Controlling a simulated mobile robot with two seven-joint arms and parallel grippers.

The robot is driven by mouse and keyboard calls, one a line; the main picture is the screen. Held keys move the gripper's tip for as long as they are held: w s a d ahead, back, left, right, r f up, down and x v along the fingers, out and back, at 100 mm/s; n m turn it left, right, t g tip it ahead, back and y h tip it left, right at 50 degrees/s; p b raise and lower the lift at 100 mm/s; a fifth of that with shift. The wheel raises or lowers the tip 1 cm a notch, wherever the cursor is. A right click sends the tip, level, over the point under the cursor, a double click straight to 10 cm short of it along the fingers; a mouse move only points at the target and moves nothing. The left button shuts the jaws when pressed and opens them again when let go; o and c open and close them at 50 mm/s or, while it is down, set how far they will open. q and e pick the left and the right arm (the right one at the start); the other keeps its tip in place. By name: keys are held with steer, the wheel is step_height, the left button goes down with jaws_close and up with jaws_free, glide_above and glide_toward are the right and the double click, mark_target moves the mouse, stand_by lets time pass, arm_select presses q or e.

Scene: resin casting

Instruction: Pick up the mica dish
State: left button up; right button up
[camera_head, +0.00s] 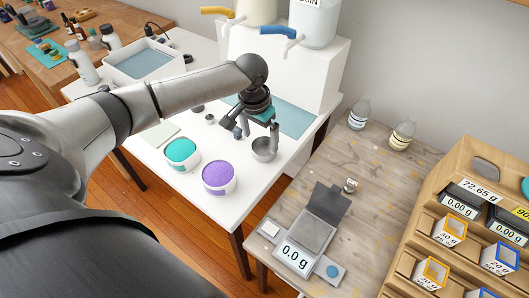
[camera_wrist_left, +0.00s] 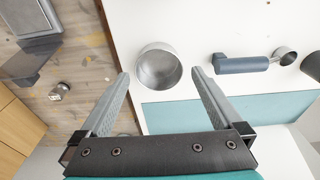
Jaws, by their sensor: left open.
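A small round metal dish (camera_head: 264,149) stands on the white table near its right edge. It looks empty; it also shows in the left wrist view (camera_wrist_left: 158,66), lying between the lines of the two fingertips. My left gripper (camera_head: 250,133) is open and empty, pointing down close to the metal dish. A tub of teal powder (camera_head: 181,152) and a tub of purple powder (camera_head: 218,177) stand on the same table, nearer to me. I cannot tell which of these is called the mica dish. My right gripper is out of view.
A scoop with a dark handle (camera_wrist_left: 240,64) lies beside the metal dish. A teal mat (camera_head: 293,119) and a white dispenser stand (camera_head: 302,65) are behind. A wooden bench (camera_head: 370,177) at right holds a scale (camera_head: 299,254) reading 0.0 g and two bottles.

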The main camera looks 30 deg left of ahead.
mark_target(265, 152)
arm_select(q)
steer(key=shift+w+d+f+b, duration=0.1)
steer(key=shift+w+f+b, duration=0.2)
steer(key=shift+f, duration=0.6)
steer(key=shift+w+d+f+b, duration=0.1)
steer(key=shift+w+f+b, duration=0.2)
steer(key=shift+f, duration=0.55)
steer(key=shift+w+f+b, duration=0.15)
steer(key=shift+f+b, duration=0.2)
steer(key=shift+f, duration=0.55)
steer(key=c, duration=1.1)
